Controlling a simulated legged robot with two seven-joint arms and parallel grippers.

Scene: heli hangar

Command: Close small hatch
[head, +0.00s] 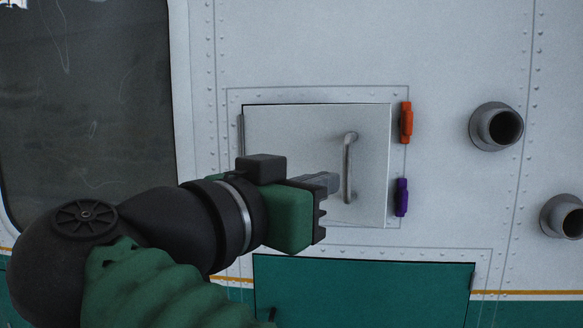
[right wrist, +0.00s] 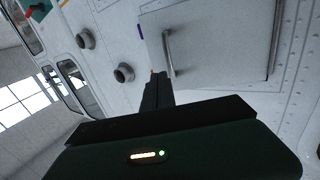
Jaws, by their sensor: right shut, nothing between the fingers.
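The small hatch (head: 292,135) is a pale square door with a vertical grey bar handle (head: 349,168) near its right side. A dark gap shows along its top edge, and it seems slightly ajar. Its handle also shows in the right wrist view (right wrist: 168,52). An orange latch (head: 406,122) and a purple latch (head: 401,197) sit on the frame to its right. My right gripper (head: 332,183) is shut and empty in front of the door, its fingertips just left of the handle. I cannot tell whether they touch the door. My left gripper is out of view.
A green panel (head: 365,295) lies below the hatch. Two round pipe stubs, an upper one (head: 496,127) and a lower one (head: 563,217), stick out at the right. A dark window (head: 85,100) fills the left. The wall above the hatch is clear.

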